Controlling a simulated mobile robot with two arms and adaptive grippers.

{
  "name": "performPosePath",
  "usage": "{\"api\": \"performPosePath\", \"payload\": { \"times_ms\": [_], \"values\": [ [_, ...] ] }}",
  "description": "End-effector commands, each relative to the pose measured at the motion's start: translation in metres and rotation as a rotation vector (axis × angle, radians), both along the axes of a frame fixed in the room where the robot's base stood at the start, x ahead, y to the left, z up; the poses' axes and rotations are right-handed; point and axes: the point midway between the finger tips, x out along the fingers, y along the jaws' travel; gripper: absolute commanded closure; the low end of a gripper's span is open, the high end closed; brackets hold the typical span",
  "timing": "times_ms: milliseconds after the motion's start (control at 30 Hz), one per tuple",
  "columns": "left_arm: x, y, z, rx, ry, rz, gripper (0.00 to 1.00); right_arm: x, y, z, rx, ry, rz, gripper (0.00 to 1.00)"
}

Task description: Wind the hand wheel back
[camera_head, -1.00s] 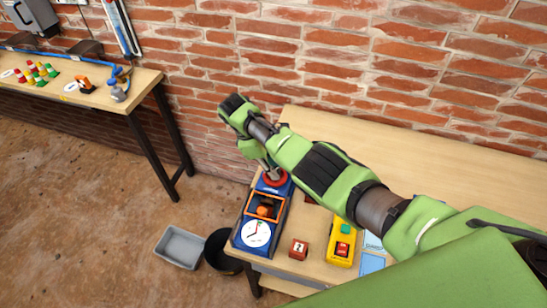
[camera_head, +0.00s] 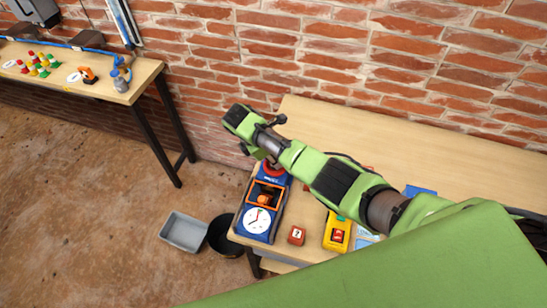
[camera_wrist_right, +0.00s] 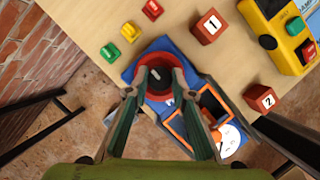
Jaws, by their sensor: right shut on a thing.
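The red hand wheel (camera_head: 273,169) sits at the back end of a blue test unit (camera_head: 281,212) on the wooden bench. The unit has an orange frame (camera_head: 265,194) with an orange block inside, and a white round dial (camera_head: 257,220) at its front. In the wrist view the hand wheel (camera_wrist_right: 154,92) is a red ring with a dark centre. My right gripper (camera_wrist_right: 158,76) points down at it, its two fingers on opposite sides of the wheel and shut on it. In the head view my right arm partly covers the wheel and gripper. My left gripper is out of view.
Right of the unit are a numbered red block (camera_head: 297,235) and a yellow button box (camera_head: 338,233). Small coloured blocks (camera_wrist_right: 130,32) lie near the wheel. A grey bin (camera_head: 184,231) and black bucket (camera_head: 223,237) stand on the floor. A brick wall is behind.

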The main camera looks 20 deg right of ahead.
Motion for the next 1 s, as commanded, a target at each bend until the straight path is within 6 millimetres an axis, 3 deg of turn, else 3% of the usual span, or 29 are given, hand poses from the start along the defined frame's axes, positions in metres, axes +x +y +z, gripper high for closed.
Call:
{"api": "performPosePath", "payload": {
  "times_ms": [333, 367, 400, 767, 1000],
  "values": [
    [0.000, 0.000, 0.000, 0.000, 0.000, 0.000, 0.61, 0.001, 0.001, 0.000, 0.002, -0.002, 0.002, 0.99],
    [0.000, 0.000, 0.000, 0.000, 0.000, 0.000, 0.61, 0.001, 0.001, 0.000, 0.002, -0.002, 0.002, 0.70],
    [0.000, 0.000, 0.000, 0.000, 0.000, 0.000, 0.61, 0.001, 0.001, 0.000, 0.002, -0.002, 0.002, 0.61],
    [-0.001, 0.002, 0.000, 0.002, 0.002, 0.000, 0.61, 0.000, 0.001, 0.001, 0.001, -0.001, 0.000, 0.61],
    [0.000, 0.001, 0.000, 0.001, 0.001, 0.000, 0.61, 0.000, 0.012, 0.027, 0.003, -0.005, 0.002, 0.61]
  ]
}}
